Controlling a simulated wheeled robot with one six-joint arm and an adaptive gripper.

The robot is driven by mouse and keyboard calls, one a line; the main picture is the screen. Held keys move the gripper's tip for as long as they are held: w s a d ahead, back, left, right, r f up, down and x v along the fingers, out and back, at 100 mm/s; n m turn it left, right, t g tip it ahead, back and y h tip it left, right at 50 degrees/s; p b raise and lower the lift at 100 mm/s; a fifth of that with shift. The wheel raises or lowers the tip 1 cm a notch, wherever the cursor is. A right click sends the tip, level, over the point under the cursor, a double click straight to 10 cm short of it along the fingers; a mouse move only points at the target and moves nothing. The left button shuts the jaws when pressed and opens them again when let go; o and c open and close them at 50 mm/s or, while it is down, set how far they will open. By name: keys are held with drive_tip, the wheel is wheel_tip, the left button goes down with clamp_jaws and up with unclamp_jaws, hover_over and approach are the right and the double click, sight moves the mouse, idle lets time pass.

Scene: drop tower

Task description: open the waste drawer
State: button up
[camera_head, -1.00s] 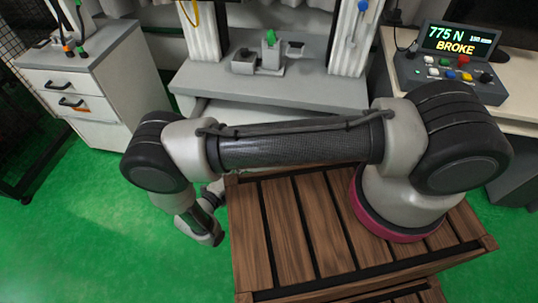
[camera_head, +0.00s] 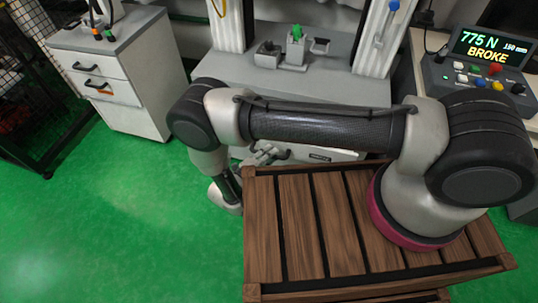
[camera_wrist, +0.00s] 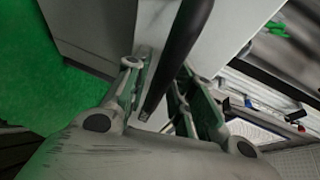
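The grey test tower base (camera_head: 240,75) stands at the back centre. Low on its front is a pale panel (camera_head: 345,152) with a small dark label, partly hidden by my arm; I cannot tell for sure that it is the waste drawer. My gripper (camera_head: 266,153) is in front of this panel, largely hidden behind my arm. In the wrist view my gripper (camera_wrist: 158,78) has its fingers apart, one on each side of a dark bar handle (camera_wrist: 184,35). Gaps show beside the bar, so it does not look clamped.
A white cabinet (camera_head: 135,103) with two black-handled drawers, one with an orange mark, stands at the left. A control box (camera_head: 480,70) reading "775 N BROKE" sits on a bench at the right. Green floor (camera_head: 130,200) is clear at the left.

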clamp_jaws()
drive_tip(key=s+a, duration=0.2)
drive_tip(key=s, duration=0.4)
drive_tip(key=shift+s+a, duration=0.2)
drive_tip(key=shift+s, duration=0.2)
drive_tip(key=shift+o, duration=2.4)
unclamp_jaws()
drive_tip(key=shift+a, duration=0.1)
drive_tip(key=v, duration=1.2)
